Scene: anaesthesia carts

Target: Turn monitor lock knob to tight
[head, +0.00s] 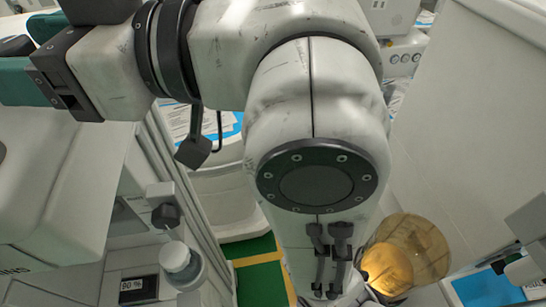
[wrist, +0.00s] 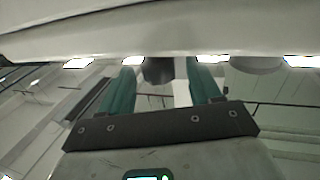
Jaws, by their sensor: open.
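My gripper (wrist: 161,82) is open, with its two teal fingers apart in the wrist view. A dark knob (wrist: 158,70), probably the monitor lock knob, shows between the fingertips under a pale housing (wrist: 90,32). I cannot tell whether the fingers touch it. In the head view my gripper (head: 14,52) is at the upper left, its fingers partly cut off by the picture edge. A dark rounded part (head: 16,45), likely the same knob, shows between them. The knob's marking and turn position cannot be read.
A pale cart unit with a dark knob (head: 166,215), a capped jar (head: 180,262) and a small display (head: 138,284) stands at lower left. An amber clear container (head: 408,255) is at lower right beside a white cabinet (head: 470,130). A pale round part (wrist: 257,65) hangs right of the fingers.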

